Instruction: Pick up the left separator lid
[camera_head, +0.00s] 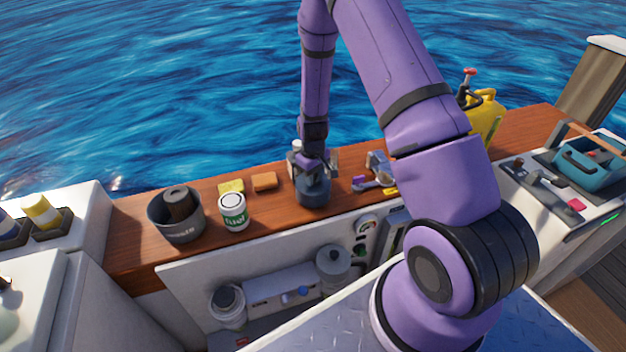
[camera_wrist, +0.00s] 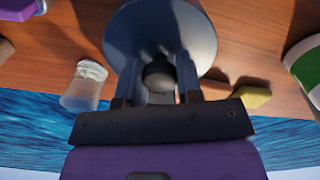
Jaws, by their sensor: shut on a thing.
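My gripper (camera_head: 312,163) points down over the wooden counter. In the wrist view its two fingers (camera_wrist: 158,88) are shut on the dark knob of a round blue-grey lid (camera_wrist: 130,38). The lid also shows in the head view, below my gripper (camera_head: 313,194). It is at the counter; I cannot tell whether it touches the wood. The left separator (camera_head: 228,306) stands in the open hatch below, with a pale round top and no knob showing. The right separator (camera_head: 333,264) has a grey lid with a knob.
Left of the held lid are an orange block (camera_head: 264,182), a yellow sponge (camera_head: 231,187), a white-and-green fuel can (camera_head: 234,212) and a dark grey bucket (camera_head: 172,225). A metal part (camera_head: 378,164) and small tools lie close on its right. A yellow jerrycan (camera_head: 486,115) stands farther right.

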